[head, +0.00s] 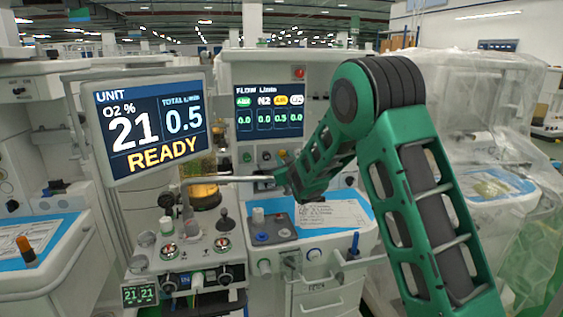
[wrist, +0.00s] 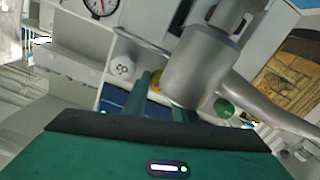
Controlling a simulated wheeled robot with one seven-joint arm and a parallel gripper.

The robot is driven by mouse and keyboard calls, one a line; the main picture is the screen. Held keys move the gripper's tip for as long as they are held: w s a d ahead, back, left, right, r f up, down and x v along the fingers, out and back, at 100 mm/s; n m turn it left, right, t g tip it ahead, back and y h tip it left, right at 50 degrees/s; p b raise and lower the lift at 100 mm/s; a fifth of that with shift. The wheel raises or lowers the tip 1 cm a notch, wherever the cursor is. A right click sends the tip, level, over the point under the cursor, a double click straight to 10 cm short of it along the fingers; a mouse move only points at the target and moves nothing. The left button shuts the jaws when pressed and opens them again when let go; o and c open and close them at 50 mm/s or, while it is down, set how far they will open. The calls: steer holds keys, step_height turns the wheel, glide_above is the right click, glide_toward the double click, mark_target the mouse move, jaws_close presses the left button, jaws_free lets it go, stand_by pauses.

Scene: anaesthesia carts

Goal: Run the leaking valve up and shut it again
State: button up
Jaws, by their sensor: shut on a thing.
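The flow screen (head: 269,110) in the head view has several columns; the yellow-labelled one reads 0.5 and the others 0.0. A row of valve knobs sits below it. My gripper (head: 281,175) is at this row, largely hidden by my arm. In the wrist view, its fingers (wrist: 165,97) are shut around a yellow knob (wrist: 156,82), of which only a small part shows. A white marked knob (wrist: 122,67) is to the left and a green knob (wrist: 224,107) to the right. A grey cylinder hides much of the grip.
The large monitor (head: 148,128) reads READY, O2 21 and total 0.5. A thin metal bar (head: 228,179) crosses in front of the panel. A vaporizer with amber glass (head: 203,194) stands left of my gripper. The worktop (head: 300,222) below holds a paper sheet and small items.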

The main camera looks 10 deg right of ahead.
steer(key=shift+a+n, duration=0.1)
steer(key=shift+n, duration=0.4)
steer(key=o, duration=1)
steer(key=shift+o, duration=0.2)
steer(key=s, duration=1)
steer(key=shift+s, duration=0.35)
